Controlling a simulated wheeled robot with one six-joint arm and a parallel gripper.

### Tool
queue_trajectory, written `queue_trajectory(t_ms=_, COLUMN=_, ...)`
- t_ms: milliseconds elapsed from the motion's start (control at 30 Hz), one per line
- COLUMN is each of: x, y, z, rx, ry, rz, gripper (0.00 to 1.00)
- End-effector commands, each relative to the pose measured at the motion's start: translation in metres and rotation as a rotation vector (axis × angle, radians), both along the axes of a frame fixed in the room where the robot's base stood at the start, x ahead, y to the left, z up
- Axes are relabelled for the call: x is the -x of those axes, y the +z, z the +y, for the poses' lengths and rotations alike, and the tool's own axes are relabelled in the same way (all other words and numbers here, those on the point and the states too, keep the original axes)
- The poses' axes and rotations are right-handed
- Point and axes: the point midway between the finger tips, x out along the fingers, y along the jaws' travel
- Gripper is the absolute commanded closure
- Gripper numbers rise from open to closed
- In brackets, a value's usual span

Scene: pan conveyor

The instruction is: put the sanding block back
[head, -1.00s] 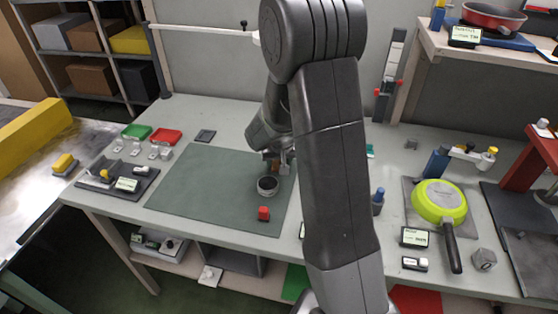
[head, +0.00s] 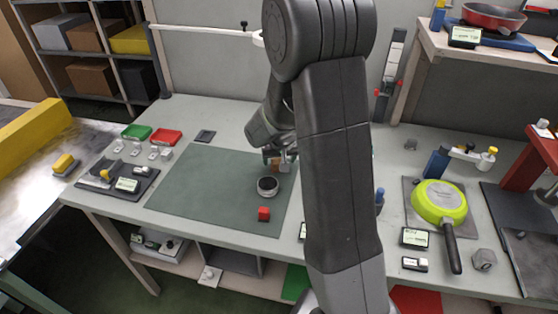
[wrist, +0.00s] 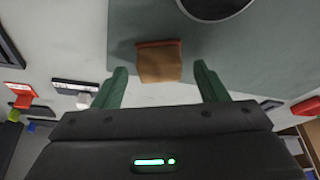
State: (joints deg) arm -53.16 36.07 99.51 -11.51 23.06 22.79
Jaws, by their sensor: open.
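A small brown block with a reddish edge, which looks like the sanding block (wrist: 160,63), sits at the back edge of the dark green mat (head: 200,180). In the head view it shows only as a small brown patch (head: 275,163) beside my gripper (head: 282,159). In the wrist view my gripper (wrist: 159,75) is open, its green fingers apart on either side of the block. The block lies at and just beyond the fingertips, and I see no finger touching it. My arm covers part of the bench in the head view.
A round dark-filled cup (head: 267,187) stands on the mat close to the block, with a red block (head: 264,214) in front of it. A green-yellow pan (head: 438,202) lies at the right. A dark tray (head: 117,181) with small items is at the left. The mat's left half is clear.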

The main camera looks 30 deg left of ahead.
Motion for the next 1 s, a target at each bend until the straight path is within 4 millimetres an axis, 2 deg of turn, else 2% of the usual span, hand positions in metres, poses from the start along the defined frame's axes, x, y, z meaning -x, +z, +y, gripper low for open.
queue_trajectory(t_ms=300, x=0.016, y=0.055, z=-0.014, rx=-0.003, ry=0.0, rz=-0.002, gripper=0.34)
queue_trajectory(t_ms=500, x=0.025, y=0.082, z=-0.021, rx=-0.003, ry=0.0, rz=-0.002, gripper=0.34)
queue_trajectory(t_ms=700, x=0.03, y=0.095, z=-0.025, rx=-0.001, ry=0.0, rz=-0.001, gripper=0.34)
queue_trajectory(t_ms=1000, x=0.03, y=0.097, z=-0.026, rx=0.001, ry=0.0, rz=0.001, gripper=0.34)
